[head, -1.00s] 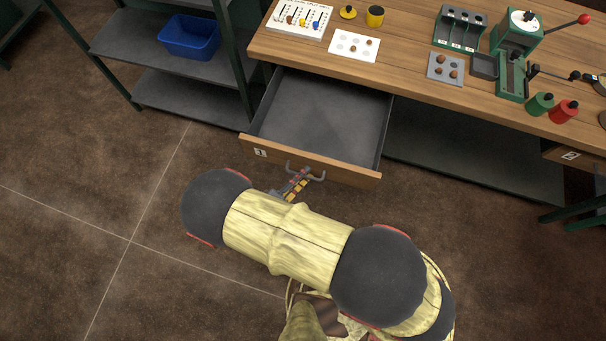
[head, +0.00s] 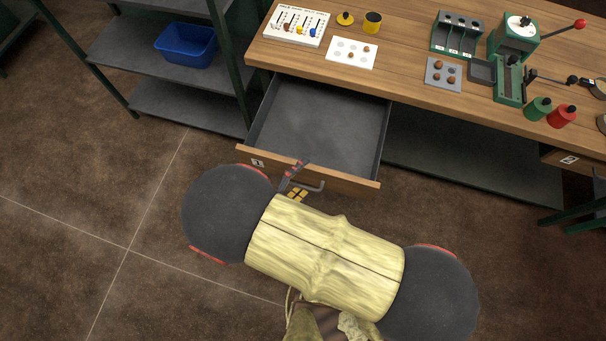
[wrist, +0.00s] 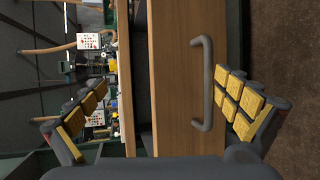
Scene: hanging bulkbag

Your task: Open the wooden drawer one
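The wooden drawer one (head: 345,181) is pulled well out from under the workbench, and its grey inside looks empty. Its wooden front has a small "1" label and a grey bar handle; both show in the head view, and the handle (wrist: 207,83) stands upright in the turned wrist view. My gripper (head: 296,182) is at the drawer front by the handle. In the wrist view my gripper (wrist: 162,82) has its yellow-padded fingers spread wide, one on each side of the drawer front. The handle lies between them, nearer the right finger, with no clear grip on it.
The workbench (head: 410,75) carries a peg board, cards, pots and a green lever press. A shelf rack with a blue bin (head: 187,42) stands left. A second drawer (head: 568,160) is at the right. The floor at left is clear.

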